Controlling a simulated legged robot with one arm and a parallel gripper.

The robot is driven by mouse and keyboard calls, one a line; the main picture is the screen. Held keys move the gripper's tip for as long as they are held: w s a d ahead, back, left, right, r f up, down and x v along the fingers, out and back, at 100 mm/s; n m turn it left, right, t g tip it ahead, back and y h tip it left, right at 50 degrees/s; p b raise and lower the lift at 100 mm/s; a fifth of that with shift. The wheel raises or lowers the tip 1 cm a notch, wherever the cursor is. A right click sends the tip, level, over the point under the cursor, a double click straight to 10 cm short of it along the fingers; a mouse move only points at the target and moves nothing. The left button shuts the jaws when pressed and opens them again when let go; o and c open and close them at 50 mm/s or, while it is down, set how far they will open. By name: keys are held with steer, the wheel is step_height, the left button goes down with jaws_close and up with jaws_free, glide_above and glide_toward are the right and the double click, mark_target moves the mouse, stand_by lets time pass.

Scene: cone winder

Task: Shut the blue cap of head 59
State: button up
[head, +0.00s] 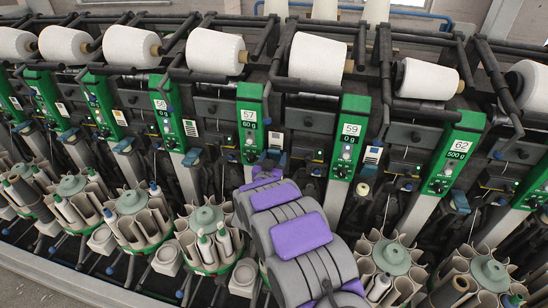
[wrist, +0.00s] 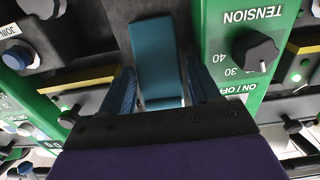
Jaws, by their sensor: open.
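In the wrist view my gripper (wrist: 162,90) is open, with one blue finger on each side of a teal-blue flap-like cap (wrist: 157,55). The cap looks long and narrow and lies between the fingers; I cannot tell whether they touch it. No head number is readable in the wrist view, so I cannot tell which head this cap belongs to.
A green panel with a black tension knob (wrist: 256,50) stands close right of the fingers in the wrist view. A yellow-edged block (wrist: 85,90) is to the left. In the head view, white cones (head: 317,58) line the top and bobbin carousels (head: 385,265) the bottom.

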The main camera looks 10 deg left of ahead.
steer(key=shift+w, duration=0.6)
steer(key=shift+c, duration=0.3)
jaws_close()
